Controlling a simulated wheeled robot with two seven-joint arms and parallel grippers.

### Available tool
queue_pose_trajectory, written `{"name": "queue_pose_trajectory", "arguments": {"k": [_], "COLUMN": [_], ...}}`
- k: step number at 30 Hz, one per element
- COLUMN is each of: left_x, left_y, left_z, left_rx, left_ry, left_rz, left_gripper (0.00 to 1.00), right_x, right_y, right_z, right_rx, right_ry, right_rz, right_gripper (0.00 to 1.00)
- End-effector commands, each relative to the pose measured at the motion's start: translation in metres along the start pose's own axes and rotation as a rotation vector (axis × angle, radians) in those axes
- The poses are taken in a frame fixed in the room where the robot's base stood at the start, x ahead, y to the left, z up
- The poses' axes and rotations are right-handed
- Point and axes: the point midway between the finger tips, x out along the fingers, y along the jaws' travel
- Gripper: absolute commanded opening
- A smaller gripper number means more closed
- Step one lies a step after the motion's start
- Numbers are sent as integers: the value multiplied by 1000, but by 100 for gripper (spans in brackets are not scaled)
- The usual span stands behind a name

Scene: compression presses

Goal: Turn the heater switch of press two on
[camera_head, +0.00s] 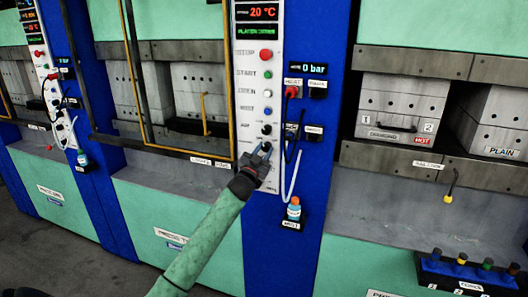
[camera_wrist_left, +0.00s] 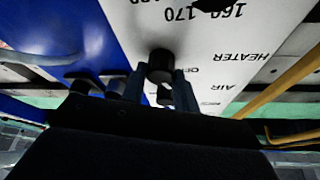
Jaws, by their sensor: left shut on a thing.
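The control panel (camera_head: 256,85) at the middle of the head view is white and upright, with red displays reading 20 °C and a column of buttons. A black heater switch (camera_wrist_left: 160,66) stands out from this panel beside the HEATER label (camera_wrist_left: 250,55) in the left wrist view. My left gripper (camera_head: 262,154) is at the panel's lower part, its fingers shut around the heater switch, which they mostly hide in the head view. The wrist view also shows the left gripper (camera_wrist_left: 160,85) at the knob. Another dark knob shows behind, near the AIR label. The switch's set direction is not clear.
A yellow guard bar (camera_head: 229,60) runs close along the panel's left. A press with steel blocks (camera_head: 403,100) stands at right; another panel (camera_head: 50,85) is at left.

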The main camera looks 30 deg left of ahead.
Motion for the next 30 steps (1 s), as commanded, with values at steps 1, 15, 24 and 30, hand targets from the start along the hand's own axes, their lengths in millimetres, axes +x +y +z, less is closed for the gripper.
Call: {"name": "queue_pose_trajectory", "arguments": {"k": [1, 15, 24, 30], "left_x": [0, 1, 1, 1], "left_y": [-1, -4, -4, -4], "left_z": [0, -2, -3, -3], "left_rx": [28, 413, 657, 779], "left_ry": [0, 0, 0, 1], "left_rz": [12, 172, 273, 324], "left_gripper": [7, 7, 7, 7], "right_x": [0, 24, 44, 56], "right_y": [0, 7, 17, 23], "right_z": [1, 12, 33, 47], "right_rx": [0, -9, -17, -23], "right_ry": [-1, 15, 27, 38], "right_rz": [0, 10, 21, 27], "right_gripper": [36, 36, 36, 36]}}
